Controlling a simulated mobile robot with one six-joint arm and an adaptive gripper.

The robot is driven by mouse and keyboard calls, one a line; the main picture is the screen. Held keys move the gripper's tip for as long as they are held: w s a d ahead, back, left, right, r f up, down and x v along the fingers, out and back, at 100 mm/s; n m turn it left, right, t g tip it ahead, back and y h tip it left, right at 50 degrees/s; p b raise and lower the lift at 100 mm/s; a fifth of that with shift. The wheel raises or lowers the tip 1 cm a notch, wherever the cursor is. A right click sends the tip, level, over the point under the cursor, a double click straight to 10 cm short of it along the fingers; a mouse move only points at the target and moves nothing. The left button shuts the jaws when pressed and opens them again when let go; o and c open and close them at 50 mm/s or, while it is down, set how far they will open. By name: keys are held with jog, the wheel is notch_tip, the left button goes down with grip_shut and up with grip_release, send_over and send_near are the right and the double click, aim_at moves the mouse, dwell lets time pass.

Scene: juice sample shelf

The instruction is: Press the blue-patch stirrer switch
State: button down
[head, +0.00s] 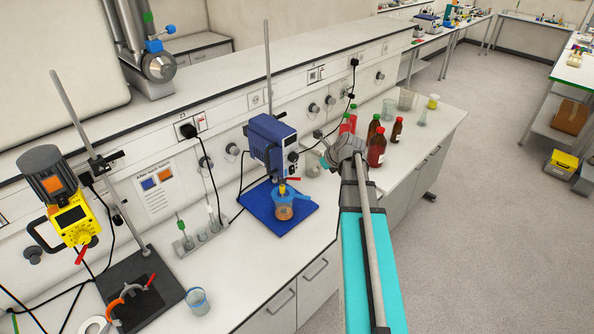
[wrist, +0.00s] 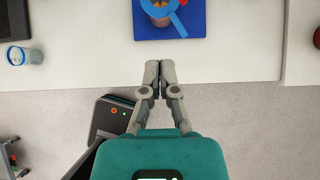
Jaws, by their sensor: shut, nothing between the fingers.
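A blue overhead stirrer (head: 272,145) hangs on a rod stand above a blue base plate (head: 262,212). Its dark control face with a pale knob (head: 292,154) is turned to the right; I cannot make out a blue patch or a separate switch. A yellow stirrer (head: 72,217) at the left carries an orange patch on its dark motor. My gripper (head: 326,152) is shut and empty, to the right of the blue stirrer and apart from it. In the wrist view my gripper (wrist: 159,74) points toward the blue base plate (wrist: 192,22), in front of the bench edge.
A beaker (head: 284,206) of orange liquid in a blue holder stands under the blue stirrer. Red and brown bottles (head: 376,148) stand behind my gripper. An empty beaker (head: 197,300) is at the front left. A wall card (head: 157,184) shows a blue and an orange patch.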

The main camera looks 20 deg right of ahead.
aim_at(292, 170)
jog(key=shift+w+f, duration=0.1)
dwell(0.3)
jog(key=w+a+r+b+x, duration=0.1)
jog(key=w+b+x, duration=0.1)
jog(key=b+x, duration=0.6)
jog(key=shift+x, duration=2.05)
jog(key=shift+w+r, duration=0.15)
jog(key=shift+w, duration=0.05)
jog(key=shift+a, duration=0.1)
jog(key=shift+w+b, duration=0.1)
jog(key=shift+b, duration=0.3)
